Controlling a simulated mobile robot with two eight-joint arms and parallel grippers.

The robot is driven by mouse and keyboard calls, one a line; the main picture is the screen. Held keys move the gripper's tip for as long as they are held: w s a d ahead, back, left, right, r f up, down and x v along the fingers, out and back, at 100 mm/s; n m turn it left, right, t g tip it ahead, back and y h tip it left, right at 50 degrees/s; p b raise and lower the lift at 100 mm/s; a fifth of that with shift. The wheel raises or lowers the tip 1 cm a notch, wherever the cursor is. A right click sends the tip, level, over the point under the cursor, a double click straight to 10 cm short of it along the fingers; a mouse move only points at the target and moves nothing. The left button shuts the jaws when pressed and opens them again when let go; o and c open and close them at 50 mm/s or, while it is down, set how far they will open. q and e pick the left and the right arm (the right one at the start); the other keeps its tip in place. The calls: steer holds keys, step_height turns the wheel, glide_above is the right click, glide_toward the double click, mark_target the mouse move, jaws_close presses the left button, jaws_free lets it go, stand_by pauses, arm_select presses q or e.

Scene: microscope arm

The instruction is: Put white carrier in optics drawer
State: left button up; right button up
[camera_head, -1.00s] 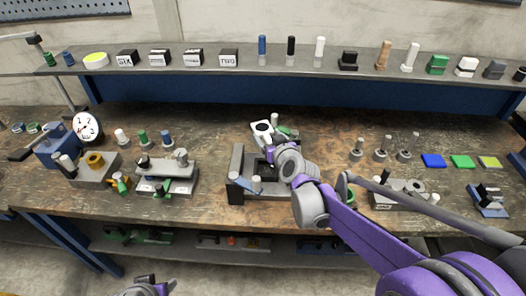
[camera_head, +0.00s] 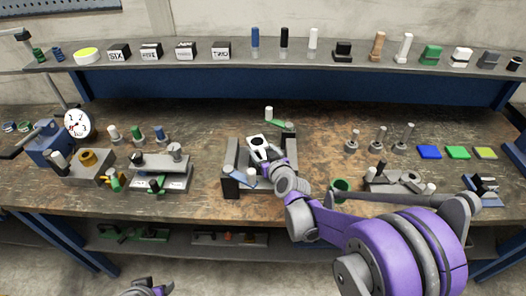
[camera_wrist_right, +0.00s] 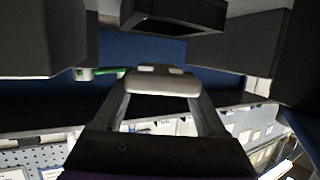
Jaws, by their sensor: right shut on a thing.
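The white carrier (camera_head: 257,141), a pale plate with a round black opening, is at the back of the grey fixture in the middle of the bench. My right gripper (camera_head: 260,154) is shut on it from the near side. In the right wrist view, a pale block (camera_wrist_right: 162,82) sits between my right fingers (camera_wrist_right: 162,98), with dark walls on both sides. The grey fixture (camera_head: 231,158) has upright side walls and dark posts; which part is the optics drawer I cannot tell. My left gripper (camera_head: 148,289) is at the bottom edge, mostly cut off.
A white peg (camera_head: 269,113) and a green piece (camera_head: 279,124) stand just behind the fixture. A green cup (camera_head: 341,188) is close to my right arm. Several pegs stand further right.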

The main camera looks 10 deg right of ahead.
steer(key=shift+f, duration=0.45)
steer(key=o, duration=1.4)
